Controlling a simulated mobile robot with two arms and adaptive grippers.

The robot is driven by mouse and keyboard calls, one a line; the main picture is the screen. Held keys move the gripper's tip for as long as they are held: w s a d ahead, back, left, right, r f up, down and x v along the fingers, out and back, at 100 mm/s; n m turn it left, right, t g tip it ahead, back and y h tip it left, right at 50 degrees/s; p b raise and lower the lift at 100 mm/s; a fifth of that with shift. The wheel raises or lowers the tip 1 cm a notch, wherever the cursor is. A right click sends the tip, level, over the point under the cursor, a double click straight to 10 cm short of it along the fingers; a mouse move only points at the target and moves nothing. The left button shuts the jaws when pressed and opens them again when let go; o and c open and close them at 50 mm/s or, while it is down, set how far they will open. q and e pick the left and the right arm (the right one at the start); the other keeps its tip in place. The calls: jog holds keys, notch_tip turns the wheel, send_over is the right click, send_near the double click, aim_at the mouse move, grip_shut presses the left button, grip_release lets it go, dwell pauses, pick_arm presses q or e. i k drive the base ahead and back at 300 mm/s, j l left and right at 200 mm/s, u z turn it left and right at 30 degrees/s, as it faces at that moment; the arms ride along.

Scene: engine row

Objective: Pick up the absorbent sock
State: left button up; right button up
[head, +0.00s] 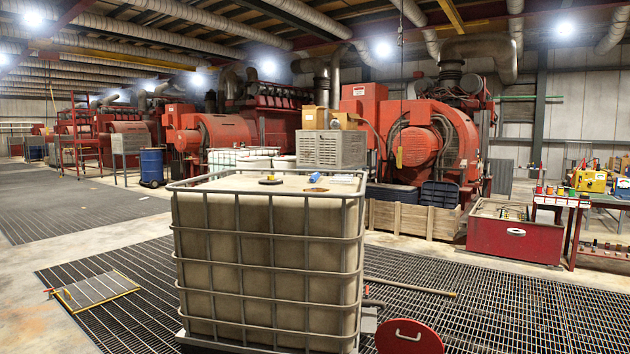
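Neither of my grippers is in view. I cannot surely pick out the absorbent sock. A small blue, roughly cylindrical item (315,178) lies on top of the large caged tank (268,262), near its far right part; it is too small to tell what it is. A dark and yellow round cap (270,182) sits to its left on the same top.
The caged tank stands close in front on floor grating (500,300). A round red lid (408,337), a rod (410,287) and a loose grate panel (97,291) lie around it. A red chest (510,240) and a workbench (590,202) stand right.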

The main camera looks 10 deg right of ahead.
aim_at(315, 177)
jog(key=i+l+z, duration=0.35)
jog(key=l+z, duration=0.15)
jog(key=i+l+z, duration=0.6)
jog(key=i+z, duration=0.35)
jog(key=i+l+z, duration=0.1)
jog(key=i+z, duration=0.15)
jog(key=i, duration=0.8)
jog(key=i+u, duration=0.1)
jog(key=i, duration=1.1)
jog(key=i+l+u, duration=0.1)
jog(key=i, duration=1.05)
jog(key=i+j+u, duration=0.15)
jog(key=i+u, duration=0.25)
jog(key=i, duration=0.15)
jog(key=i+u, duration=0.4)
jog(key=i, duration=0.15)
jog(key=i+l+u, duration=0.15)
jog(key=i+u, duration=0.25)
jog(key=i, duration=0.15)
jog(key=i+l+u, duration=0.4)
jog(key=i+u, duration=0.3)
jog(key=u, duration=0.15)
jog(key=i+u, duration=0.35)
jog(key=u, duration=0.15)
jog(key=i+l+u, duration=0.2)
jog(key=u, duration=0.25)
jog(key=i+l+u, duration=0.3)
jog(key=u, duration=0.2)
jog(key=i+l+u, duration=0.2)
jog(key=l+u, duration=0.25)
